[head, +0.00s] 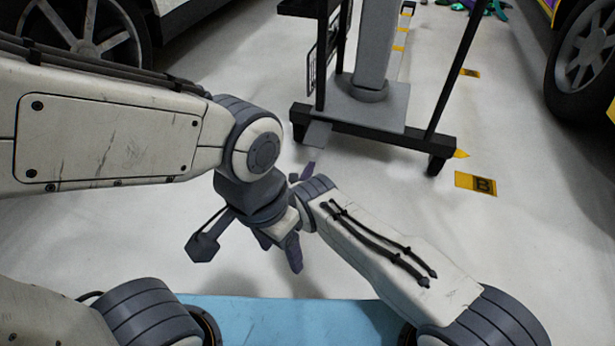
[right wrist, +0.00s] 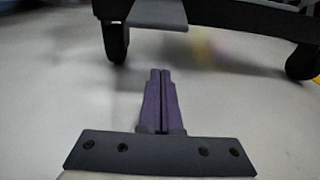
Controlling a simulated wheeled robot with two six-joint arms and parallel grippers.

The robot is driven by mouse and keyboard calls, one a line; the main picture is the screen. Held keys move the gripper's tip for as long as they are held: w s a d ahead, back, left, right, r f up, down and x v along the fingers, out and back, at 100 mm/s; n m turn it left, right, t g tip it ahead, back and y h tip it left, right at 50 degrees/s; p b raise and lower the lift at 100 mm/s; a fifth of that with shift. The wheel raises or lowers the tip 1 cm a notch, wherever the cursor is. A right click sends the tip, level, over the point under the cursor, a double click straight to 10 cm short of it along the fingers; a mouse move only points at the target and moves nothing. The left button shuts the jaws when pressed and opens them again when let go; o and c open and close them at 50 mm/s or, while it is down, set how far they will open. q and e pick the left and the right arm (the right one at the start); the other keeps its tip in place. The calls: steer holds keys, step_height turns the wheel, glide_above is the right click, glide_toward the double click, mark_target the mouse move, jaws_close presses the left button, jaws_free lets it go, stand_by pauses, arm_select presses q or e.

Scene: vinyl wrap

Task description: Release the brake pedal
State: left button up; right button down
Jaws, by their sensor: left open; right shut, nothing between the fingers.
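The brake pedal appears to be the small grey plate (head: 317,134) sticking out low at the front of the wheeled stand (head: 415,137). It also shows at the top of the right wrist view (right wrist: 158,13). I cannot tell from its angle whether it is pressed. My right gripper (head: 307,171) is shut and empty, its purple fingers together (right wrist: 160,72), short of the pedal and apart from it. My left gripper (head: 280,250) is open and empty below it, partly hidden by its own wrist.
The stand has a grey column (head: 373,45), black posts and black casters (right wrist: 115,40). A car wheel (head: 85,30) is at the upper left, another (head: 585,60) at the upper right. A yellow floor marker (head: 476,183) lies right of the stand. The grey floor between is clear.

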mark_target(318, 134)
steer(key=b+x, duration=0.2)
steer(key=x, duration=0.1)
steer(key=b+x, duration=0.1)
steer(key=x, duration=0.1)
steer(key=shift+w+d+f+b, duration=0.1)
steer(key=shift+w+f+b, duration=0.05)
steer(key=shift+f+b, duration=0.25)
steer(key=r, duration=0.2)
steer(key=shift+s+a+r+p, duration=0.2)
steer(key=shift+r+p, duration=0.1)
steer(key=shift+r, duration=0.05)
steer(key=shift+s+r+b, duration=0.15)
steer(key=shift+s+r, duration=0.05)
steer(key=shift+r, duration=0.3)
steer(key=shift+s+r+b, duration=0.15)
steer(key=shift+r, duration=0.3)
